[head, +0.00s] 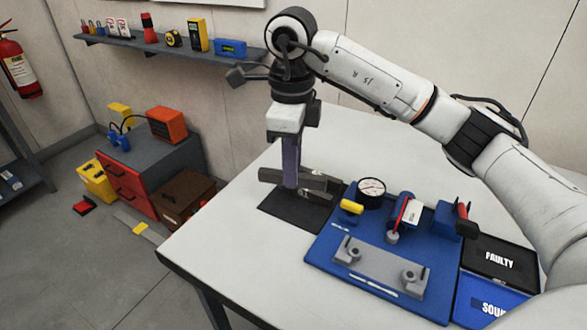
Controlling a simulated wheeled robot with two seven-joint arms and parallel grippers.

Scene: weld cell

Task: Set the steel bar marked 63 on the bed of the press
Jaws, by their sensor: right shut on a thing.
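My right gripper (290,185) points straight down over the dark mat at the left of the white table. It is shut on a dark grey steel bar (312,183). The bar lies roughly level, at or just above the mat (285,213); I cannot tell whether it touches. I cannot read a number on it, and the fingers hide part of it. The press (330,238) has a blue base to the right of the mat. Its grey bed (378,268), with two upright supports, is at the front and is empty. My left gripper is not in view.
A dial gauge (371,190), a yellow part (352,207) and a red-handled lever (465,215) stand on the rear of the press. A black FAULTY bin (492,262) and a blue bin (490,300) sit at its right. The table's left front is clear.

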